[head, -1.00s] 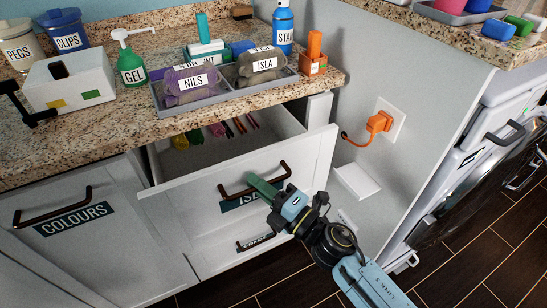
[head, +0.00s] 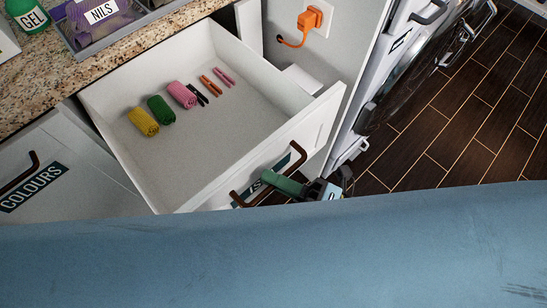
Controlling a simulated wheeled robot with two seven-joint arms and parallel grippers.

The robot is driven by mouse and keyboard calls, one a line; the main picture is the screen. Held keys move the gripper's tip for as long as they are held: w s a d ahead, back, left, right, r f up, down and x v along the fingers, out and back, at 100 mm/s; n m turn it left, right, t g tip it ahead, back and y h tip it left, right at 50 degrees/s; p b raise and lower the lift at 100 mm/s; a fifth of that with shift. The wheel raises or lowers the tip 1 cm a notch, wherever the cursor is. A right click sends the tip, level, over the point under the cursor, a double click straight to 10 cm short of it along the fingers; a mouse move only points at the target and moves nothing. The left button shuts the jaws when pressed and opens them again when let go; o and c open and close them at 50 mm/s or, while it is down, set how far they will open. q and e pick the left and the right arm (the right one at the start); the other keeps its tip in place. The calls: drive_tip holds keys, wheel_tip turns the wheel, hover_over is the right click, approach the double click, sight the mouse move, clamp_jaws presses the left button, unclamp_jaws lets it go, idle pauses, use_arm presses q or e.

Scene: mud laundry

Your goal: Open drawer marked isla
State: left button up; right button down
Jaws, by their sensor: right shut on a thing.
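The drawer (head: 252,158) marked with a dark label is pulled well out of the white cabinet. Inside the drawer lie a yellow roll (head: 143,121), a green roll (head: 161,110), a pink roll (head: 183,95) and several small thin items (head: 211,85) in black, orange and pink. My left gripper is not in view.
My own blue arm link fills the bottom of the view. A closed front marked COLOURS (head: 35,185) is at left. The counter (head: 130,55) holds a grey tray with a purple NILS bundle (head: 100,18). An orange plug (head: 310,18) is on the side wall. Dark floor is clear at right.

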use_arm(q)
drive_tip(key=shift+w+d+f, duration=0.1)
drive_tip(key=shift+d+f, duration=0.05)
use_arm(e)
drive_tip(key=shift+s+d, duration=0.35)
drive_tip(key=shift+s, duration=0.1)
drive_tip(key=c, duration=1.5)
unclamp_jaws()
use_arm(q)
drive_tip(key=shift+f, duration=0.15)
use_arm(e)
drive_tip(key=v, duration=1.3)
drive_tip(key=shift+d, duration=0.2)
drive_tip(key=shift+f, duration=0.1)
